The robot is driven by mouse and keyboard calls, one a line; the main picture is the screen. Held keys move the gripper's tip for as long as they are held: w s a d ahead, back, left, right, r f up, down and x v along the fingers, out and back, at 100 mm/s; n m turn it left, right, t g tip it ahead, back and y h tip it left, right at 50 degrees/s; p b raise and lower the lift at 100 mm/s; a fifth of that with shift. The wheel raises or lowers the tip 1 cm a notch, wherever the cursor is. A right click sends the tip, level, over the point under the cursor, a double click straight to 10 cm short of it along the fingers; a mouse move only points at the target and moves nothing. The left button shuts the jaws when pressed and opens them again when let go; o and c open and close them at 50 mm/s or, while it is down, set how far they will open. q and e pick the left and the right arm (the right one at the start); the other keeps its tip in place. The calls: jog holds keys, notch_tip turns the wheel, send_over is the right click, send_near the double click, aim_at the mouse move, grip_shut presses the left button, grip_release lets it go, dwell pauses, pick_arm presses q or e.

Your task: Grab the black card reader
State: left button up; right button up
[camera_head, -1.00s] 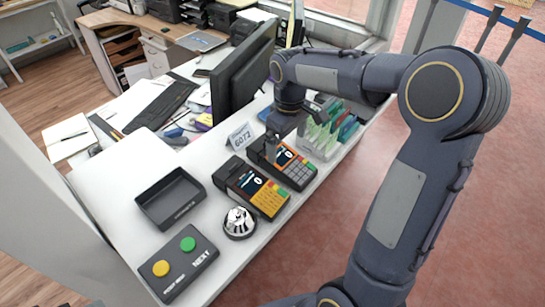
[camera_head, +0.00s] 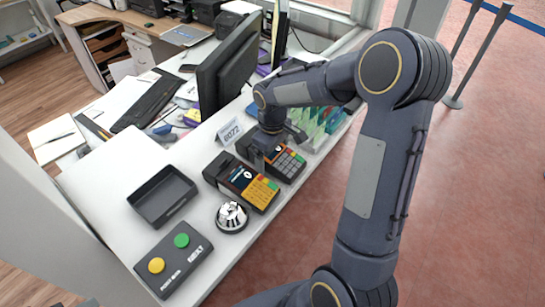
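The black card reader (camera_head: 289,164) with grey keys lies on the white counter, to the right of a similar reader with yellow keys (camera_head: 258,190). Its keypad and part of its screen show; its far end is hidden under my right gripper. My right gripper (camera_head: 274,146) points down over that far end, with its fingers low at the reader's body. I cannot tell whether the fingers press on it or only stand beside it. The reader appears to rest on the counter. My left gripper is out of view.
A number sign (camera_head: 230,132), a silver bell (camera_head: 231,216), a dark tray (camera_head: 163,195) and a two-button box (camera_head: 174,259) stand nearby. A card rack (camera_head: 318,128) is close on the right. A monitor (camera_head: 230,68) stands behind.

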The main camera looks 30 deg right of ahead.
jog(key=c, duration=0.9)
jog(key=shift+r, duration=0.1)
